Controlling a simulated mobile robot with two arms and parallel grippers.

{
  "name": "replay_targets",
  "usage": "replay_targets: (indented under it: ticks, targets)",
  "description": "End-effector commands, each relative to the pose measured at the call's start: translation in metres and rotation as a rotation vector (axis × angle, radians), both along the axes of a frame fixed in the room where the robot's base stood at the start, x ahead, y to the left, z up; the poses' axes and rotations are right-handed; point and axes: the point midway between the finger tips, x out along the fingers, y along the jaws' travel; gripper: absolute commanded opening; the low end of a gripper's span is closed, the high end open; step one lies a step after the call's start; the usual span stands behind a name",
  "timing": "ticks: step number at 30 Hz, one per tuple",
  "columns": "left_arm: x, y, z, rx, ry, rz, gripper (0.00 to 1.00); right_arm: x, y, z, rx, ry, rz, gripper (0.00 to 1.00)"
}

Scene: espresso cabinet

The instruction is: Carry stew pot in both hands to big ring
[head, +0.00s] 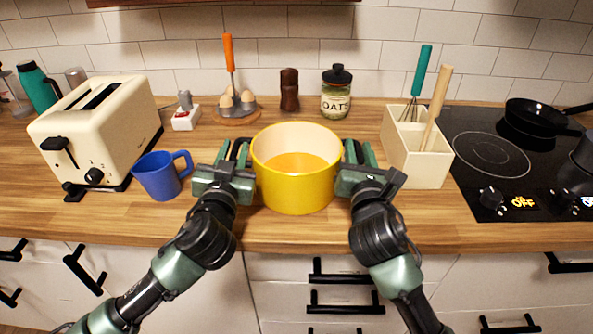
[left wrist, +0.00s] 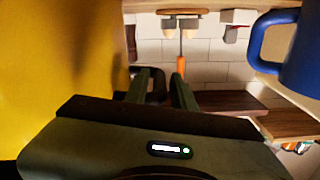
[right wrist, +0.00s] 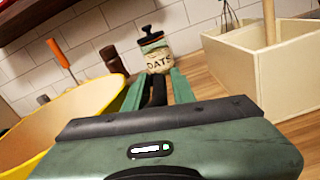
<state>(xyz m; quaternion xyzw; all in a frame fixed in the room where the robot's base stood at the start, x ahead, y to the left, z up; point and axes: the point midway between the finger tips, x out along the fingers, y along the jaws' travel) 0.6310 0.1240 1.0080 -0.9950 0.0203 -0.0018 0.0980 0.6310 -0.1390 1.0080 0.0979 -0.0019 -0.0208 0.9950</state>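The yellow stew pot (head: 290,192) stands upright on the wooden counter near its front edge, with orange stew inside. It also fills the left side of the left wrist view (left wrist: 55,60) and shows at left in the right wrist view (right wrist: 70,125). My left gripper (head: 234,152) is at the pot's left side and my right gripper (head: 359,153) at its right side. Each has a dark handle between its fingers, with gaps that look open; firm contact is not visible. The big ring (head: 491,154) is marked on the black cooktop (head: 463,125) at right, empty.
A cream utensil box (head: 418,163) with a whisk and wooden handle stands between pot and cooktop. A blue mug (head: 158,178) and toaster (head: 95,135) are at left. An oats jar (head: 336,95), pepper mill (head: 289,90) and egg holder (head: 235,108) stand behind. A frying pan (head: 535,118) occupies the back cooktop.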

Motion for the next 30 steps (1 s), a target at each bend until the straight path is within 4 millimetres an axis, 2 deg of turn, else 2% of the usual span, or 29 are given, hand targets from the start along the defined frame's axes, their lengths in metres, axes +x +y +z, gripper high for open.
replay_targets:
  ticks: [3,6,30]
  targets:
    - [-0.0003,-0.0002,0.0000,0.000,0.000,0.000,0.22,-0.0002,0.0000,0.0000,0.000,0.000,0.000,0.22]
    - [-0.0003,-0.0001,0.0000,0.000,0.000,0.000,0.00,-0.0003,0.0000,0.0000,0.000,0.000,0.000,0.00]
    - [-0.0003,0.0007,-0.0003,0.001,0.001,0.002,0.00,-0.0004,-0.0006,-0.0006,-0.001,0.001,-0.002,0.00]
